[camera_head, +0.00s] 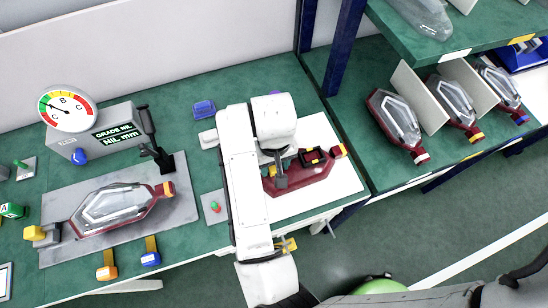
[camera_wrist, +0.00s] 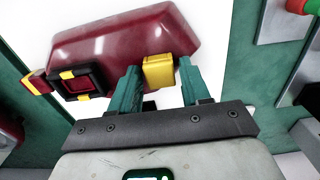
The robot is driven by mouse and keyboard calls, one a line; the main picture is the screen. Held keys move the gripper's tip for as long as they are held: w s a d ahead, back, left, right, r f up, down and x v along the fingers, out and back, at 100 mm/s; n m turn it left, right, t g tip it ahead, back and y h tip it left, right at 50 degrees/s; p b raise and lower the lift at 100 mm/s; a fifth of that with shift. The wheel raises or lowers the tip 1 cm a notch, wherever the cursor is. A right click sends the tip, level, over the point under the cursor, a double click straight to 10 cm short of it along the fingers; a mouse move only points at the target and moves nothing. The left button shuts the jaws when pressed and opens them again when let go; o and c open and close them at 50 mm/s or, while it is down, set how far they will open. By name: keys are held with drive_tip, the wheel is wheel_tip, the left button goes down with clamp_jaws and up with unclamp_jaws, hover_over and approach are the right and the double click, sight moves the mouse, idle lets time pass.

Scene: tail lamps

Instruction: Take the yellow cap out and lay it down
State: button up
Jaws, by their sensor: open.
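A dark red tail lamp (camera_head: 300,180) lies on a white sheet (camera_head: 342,180) in the head view, and it fills the upper left of the wrist view (camera_wrist: 110,45). The yellow cap (camera_wrist: 158,70) sits at the lamp's near edge in the wrist view. My gripper (camera_wrist: 160,82) is open, with one teal finger on each side of the cap. A gap shows on the right; on the left I cannot tell whether the finger touches. In the head view my arm partly hides the cap and the fingers. A black-and-yellow framed square (camera_wrist: 77,82) sits farther along the lamp.
Another lamp (camera_head: 120,208) lies on a grey plate at left, beside a gauge (camera_head: 67,108). A shelf at right holds several lamps (camera_head: 395,120) between dividers. A small board with a red button (camera_head: 215,207) is left of my arm. Bare white sheet surrounds the lamp.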

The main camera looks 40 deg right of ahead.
drive_tip(key=shift+c, duration=0.2)
clamp_jaws()
idle(0.6)
